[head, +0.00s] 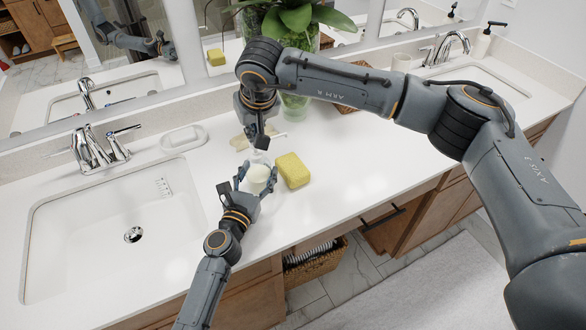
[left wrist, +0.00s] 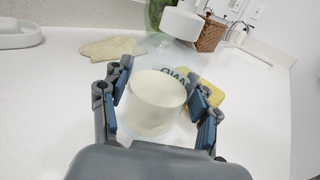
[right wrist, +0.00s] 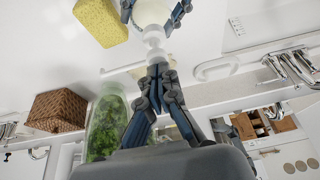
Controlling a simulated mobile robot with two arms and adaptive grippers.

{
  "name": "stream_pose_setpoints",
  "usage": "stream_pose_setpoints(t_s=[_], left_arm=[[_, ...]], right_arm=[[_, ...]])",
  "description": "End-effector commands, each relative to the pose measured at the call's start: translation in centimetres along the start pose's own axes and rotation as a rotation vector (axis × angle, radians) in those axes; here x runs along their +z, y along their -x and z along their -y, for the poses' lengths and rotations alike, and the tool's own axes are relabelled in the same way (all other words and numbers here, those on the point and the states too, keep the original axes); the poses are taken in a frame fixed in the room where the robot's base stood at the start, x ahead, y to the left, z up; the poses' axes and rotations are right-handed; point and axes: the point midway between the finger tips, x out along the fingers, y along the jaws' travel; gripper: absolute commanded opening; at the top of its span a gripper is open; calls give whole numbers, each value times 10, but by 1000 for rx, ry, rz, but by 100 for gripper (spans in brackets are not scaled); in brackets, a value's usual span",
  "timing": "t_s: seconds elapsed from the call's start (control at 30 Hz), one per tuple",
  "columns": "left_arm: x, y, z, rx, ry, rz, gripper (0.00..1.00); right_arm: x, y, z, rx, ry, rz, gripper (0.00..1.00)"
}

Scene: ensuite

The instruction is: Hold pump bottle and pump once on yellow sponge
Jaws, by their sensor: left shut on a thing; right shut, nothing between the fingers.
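A clear pump bottle with cream-coloured contents (head: 259,178) is between the fingers of my left gripper (head: 255,180), over the counter. It also shows in the left wrist view (left wrist: 156,103), with its white pump head (left wrist: 183,22) at the top. My left gripper is shut around the bottle's body. My right gripper (head: 262,143) is shut and empty, pointing down at the pump head. In the right wrist view its fingertips (right wrist: 157,68) are at the white pump (right wrist: 154,42); I cannot tell whether they touch. The yellow sponge (head: 293,171) lies on the counter just right of the bottle.
The sink (head: 120,225) is to the left, with a chrome faucet (head: 95,150) and a soap dish (head: 183,139) behind. A beige cloth (left wrist: 112,47) and a green plant vase (head: 295,105) stand close behind my right gripper. The counter right of the sponge is clear.

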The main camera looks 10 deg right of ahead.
Motion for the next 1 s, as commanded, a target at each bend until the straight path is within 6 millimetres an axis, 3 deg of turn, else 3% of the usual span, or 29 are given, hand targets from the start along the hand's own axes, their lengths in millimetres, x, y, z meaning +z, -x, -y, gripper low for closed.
stream_pose_setpoints(t_s=[0.53,1.0], left_arm=[[-2,1,0,0,-2,-3,13],[-1,0,1,-2,-2,-2,13]], right_arm=[[9,-19,-1,1,-1,3,0],[5,-12,-1,2,-1,4,0]])
